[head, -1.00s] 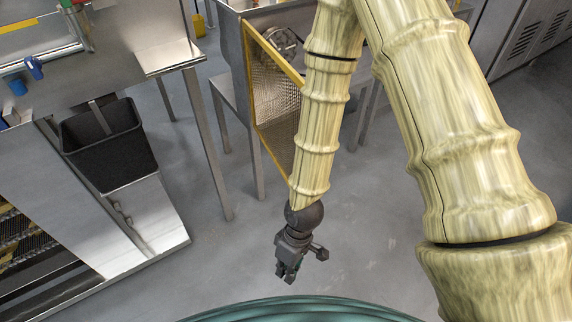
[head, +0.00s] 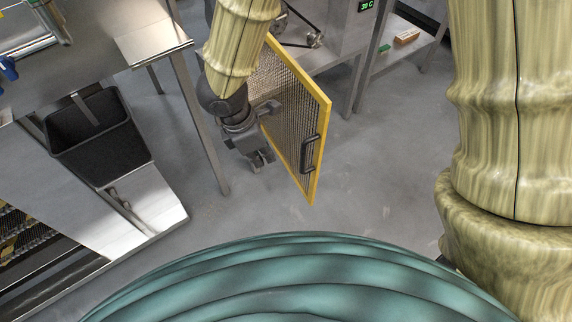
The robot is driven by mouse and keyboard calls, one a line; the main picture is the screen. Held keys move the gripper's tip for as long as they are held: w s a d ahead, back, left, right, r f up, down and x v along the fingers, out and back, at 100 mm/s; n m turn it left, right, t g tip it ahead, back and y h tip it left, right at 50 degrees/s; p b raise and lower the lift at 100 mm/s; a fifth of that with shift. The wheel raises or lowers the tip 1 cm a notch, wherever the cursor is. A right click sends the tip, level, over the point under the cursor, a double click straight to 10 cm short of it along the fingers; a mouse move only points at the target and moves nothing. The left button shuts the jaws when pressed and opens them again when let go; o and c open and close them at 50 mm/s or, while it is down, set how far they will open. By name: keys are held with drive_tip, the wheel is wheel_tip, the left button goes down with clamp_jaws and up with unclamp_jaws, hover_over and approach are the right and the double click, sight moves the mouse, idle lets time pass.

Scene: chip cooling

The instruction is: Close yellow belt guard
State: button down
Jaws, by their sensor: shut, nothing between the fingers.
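The yellow belt guard (head: 320,150) is a yellow-framed wire mesh panel with a dark handle (head: 308,154) near its free edge. It stands out from the machine, swung open, and its upper left part is hidden behind my arm. My gripper (head: 262,163) is to the left of the guard, low beside the mesh, with its fingers shut and empty. A knuckle of the gripper overlaps the mesh in the picture; I cannot tell if it touches. The belt and pulleys (head: 315,40) show uncovered behind the guard.
The machine (head: 345,50) has a green temperature display. A side table (head: 412,52) with small items stands at the right. A metal table (head: 150,45) and a black bin (head: 100,150) are at the left. The floor (head: 385,180) right of the guard is clear.

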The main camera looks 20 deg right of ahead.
drive_tip(key=d+f+p, duration=0.1)
drive_tip(key=d+f, duration=0.5)
drive_tip(key=f, duration=0.2)
drive_tip(key=shift+f+p, duration=0.25)
drive_tip(key=shift+p, duration=0.05)
drive_tip(key=shift+d, duration=0.1)
